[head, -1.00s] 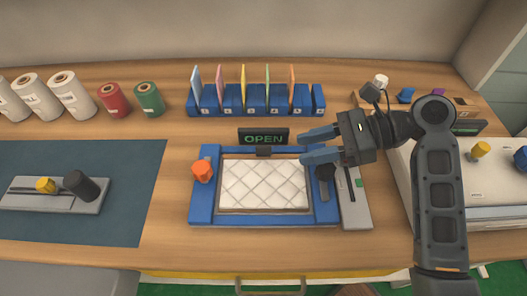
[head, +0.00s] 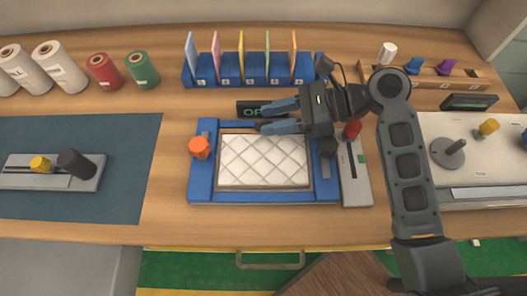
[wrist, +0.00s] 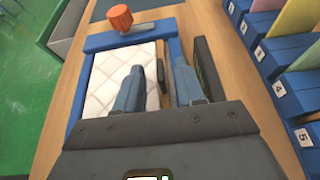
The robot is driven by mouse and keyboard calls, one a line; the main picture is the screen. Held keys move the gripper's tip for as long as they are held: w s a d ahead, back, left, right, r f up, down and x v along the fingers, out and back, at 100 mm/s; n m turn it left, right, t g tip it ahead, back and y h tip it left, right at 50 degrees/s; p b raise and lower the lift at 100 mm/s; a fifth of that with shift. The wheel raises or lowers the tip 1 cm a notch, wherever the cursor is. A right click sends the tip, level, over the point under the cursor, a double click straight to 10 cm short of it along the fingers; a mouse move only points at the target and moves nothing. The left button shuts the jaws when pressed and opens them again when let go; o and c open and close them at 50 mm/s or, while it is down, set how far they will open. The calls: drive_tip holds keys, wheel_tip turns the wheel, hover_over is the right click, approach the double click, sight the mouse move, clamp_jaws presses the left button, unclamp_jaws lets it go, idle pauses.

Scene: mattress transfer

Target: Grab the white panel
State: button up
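The white panel (head: 262,160) is a quilted, diamond-stitched rectangle lying flat inside a blue frame (head: 200,188). It also shows in the wrist view (wrist: 108,82), partly hidden by a finger. My gripper (head: 266,118) is open, with its two blue-grey fingers pointing left over the frame's back edge. It overlaps the OPEN sign (head: 250,107) in the head view. In the wrist view the spread fingertips (wrist: 157,64) are over the panel's edge, with the sign's dark slab (wrist: 207,68) beside the right finger. I see nothing held; contact with the panel cannot be told.
An orange knob (head: 199,147) stands on the frame's left corner. A blue rack (head: 230,75) of coloured sheets is behind the frame. A grey slider unit with a red knob (head: 352,130) is to its right. The table in front is clear.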

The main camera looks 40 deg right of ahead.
drive_tip(key=shift+w+a, duration=0.1)
drive_tip(key=shift+a, duration=0.05)
clamp_jaws()
idle(1.4)
